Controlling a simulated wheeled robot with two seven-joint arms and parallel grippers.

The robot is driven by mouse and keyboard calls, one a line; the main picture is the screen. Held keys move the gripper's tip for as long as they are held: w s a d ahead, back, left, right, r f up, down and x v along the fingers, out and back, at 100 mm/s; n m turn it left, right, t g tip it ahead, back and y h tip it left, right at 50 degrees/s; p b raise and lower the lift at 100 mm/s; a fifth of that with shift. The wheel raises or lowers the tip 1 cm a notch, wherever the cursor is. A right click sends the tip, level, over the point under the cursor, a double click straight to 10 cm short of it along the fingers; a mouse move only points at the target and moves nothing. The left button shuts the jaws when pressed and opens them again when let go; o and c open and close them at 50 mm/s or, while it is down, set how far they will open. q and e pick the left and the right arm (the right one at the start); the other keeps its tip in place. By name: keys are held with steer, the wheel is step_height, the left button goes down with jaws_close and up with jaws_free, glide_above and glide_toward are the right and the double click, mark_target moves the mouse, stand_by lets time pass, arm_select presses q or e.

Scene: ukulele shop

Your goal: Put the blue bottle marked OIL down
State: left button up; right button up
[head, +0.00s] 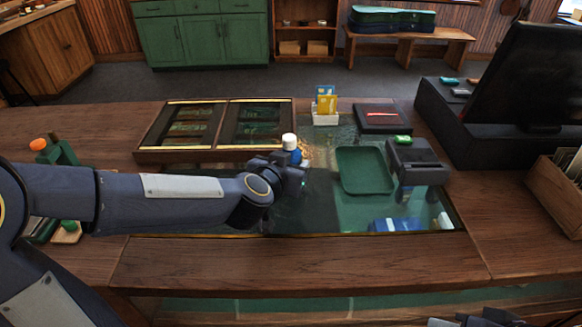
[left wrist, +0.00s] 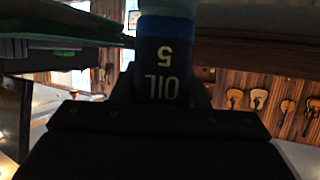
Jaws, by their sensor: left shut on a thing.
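The blue bottle (head: 291,150) with a white cap stands upright in my left gripper (head: 291,172) over the glass-topped part of the counter (head: 321,214). In the left wrist view the bottle (left wrist: 165,75) shows its dark label, with OIL and a 5 upside down. The left gripper is shut on it, with a finger on each side. The gripper hides the bottle's lower part in the head view, so I cannot tell whether its base touches the glass. Part of my right gripper (head: 490,318) shows at the bottom edge; its fingers are not clear.
A green tray (head: 364,170) and a dark card terminal (head: 417,160) lie right of the bottle. Two framed display panels (head: 215,125) lie behind left. A card holder (head: 326,117) stands behind. A black case (head: 500,100) fills the right. Bare wood runs along the front.

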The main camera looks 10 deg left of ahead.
arm_select(q)
steer(key=shift+f, duration=0.2)
steer(key=o, duration=1.1)
steer(key=shift+s+r, duration=0.15)
steer(key=shift+r, duration=0.25)
steer(key=p+v, duration=0.3)
steer(key=v, duration=0.8)
steer(key=shift+s+a+p, duration=0.1)
steer(key=shift+s+p, duration=0.2)
steer(key=shift+p, duration=0.05)
